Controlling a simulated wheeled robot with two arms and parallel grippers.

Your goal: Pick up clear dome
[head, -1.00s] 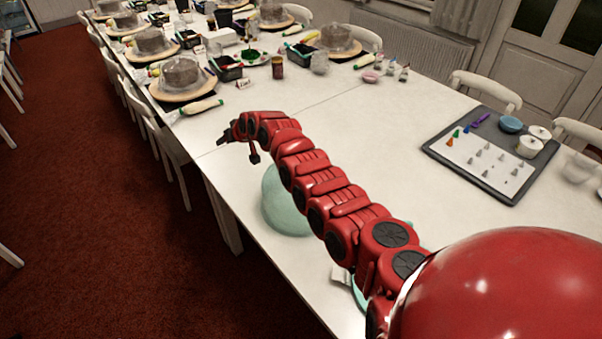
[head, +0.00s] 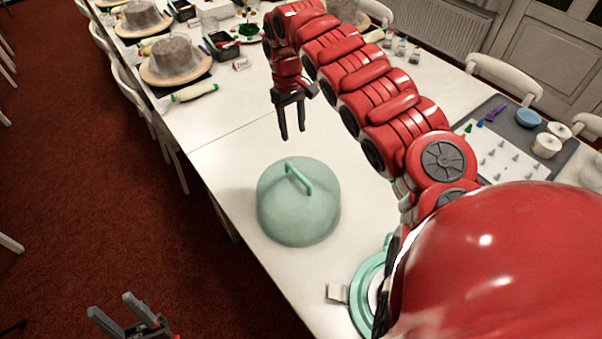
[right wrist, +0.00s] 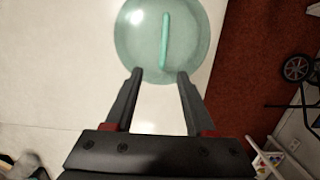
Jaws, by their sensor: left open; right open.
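The clear dome (head: 290,222) is a pale green, see-through cover with a teal bar handle (head: 298,176) on top. It sits upright on the white table near its left edge. My right gripper (head: 293,135) is open and empty, pointing down, above and beyond the dome in the head view. In the right wrist view the dome (right wrist: 195,45) and its handle (right wrist: 165,42) lie past the open fingertips (right wrist: 160,73), apart from them. My left gripper (head: 110,303) is open and empty, low at the left, over the red floor and off the table.
A teal turntable (head: 367,293) stands at the near table edge, partly hidden by my body. A dark tray (head: 490,150) with piping tips and small bowls lies at the right. Cake stands (head: 176,62) and a piping bag (head: 195,92) are farther back. Table around the dome is clear.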

